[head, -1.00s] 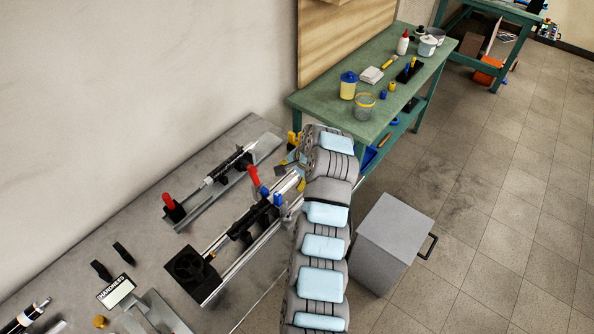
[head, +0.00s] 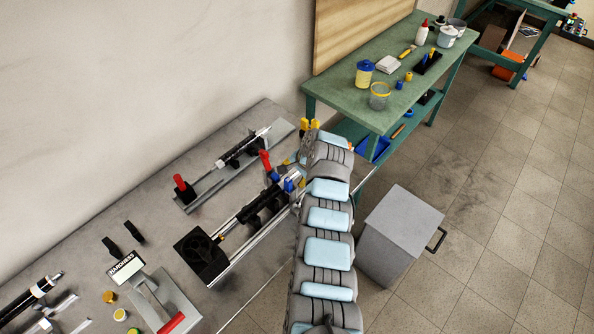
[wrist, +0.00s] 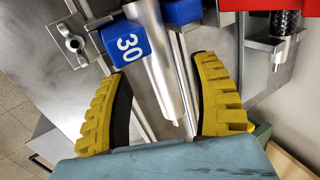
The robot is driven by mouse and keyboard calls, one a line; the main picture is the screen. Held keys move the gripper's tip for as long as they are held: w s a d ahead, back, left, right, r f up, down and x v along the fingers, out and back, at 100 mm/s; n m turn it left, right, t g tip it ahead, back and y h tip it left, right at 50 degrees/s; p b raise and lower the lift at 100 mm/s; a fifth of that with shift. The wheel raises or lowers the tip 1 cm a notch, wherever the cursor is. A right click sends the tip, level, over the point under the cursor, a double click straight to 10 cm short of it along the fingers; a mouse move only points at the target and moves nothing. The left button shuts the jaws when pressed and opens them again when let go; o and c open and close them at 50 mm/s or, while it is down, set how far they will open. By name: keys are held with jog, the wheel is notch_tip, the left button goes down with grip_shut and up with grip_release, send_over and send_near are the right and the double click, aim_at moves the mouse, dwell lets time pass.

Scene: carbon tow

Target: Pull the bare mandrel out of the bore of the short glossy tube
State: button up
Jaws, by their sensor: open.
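The bare mandrel (wrist: 158,65) is a smooth silver rod with a thin stepped tip in the wrist view. It passes beside a blue block marked 30 (wrist: 125,42), and its tip lies between my finger pads. My gripper (wrist: 164,66) is open, with one yellow ribbed finger on each side of the rod and a gap to both. In the head view my gripper (head: 309,125) is mostly hidden behind my arm at the far end of the near fixture. A black tube (head: 262,205), apparently the short glossy tube, lies on that fixture. The bore is hidden.
A second fixture (head: 208,186) with a dark tube and red handle lies close behind, toward the wall. A green bench (head: 420,65) and grey box (head: 402,220) stand right.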

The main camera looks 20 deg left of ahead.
jog(key=shift+b+x, duration=0.3)
jog(key=shift+x, duration=0.9)
jog(key=shift+f, duration=0.1)
grip_shut()
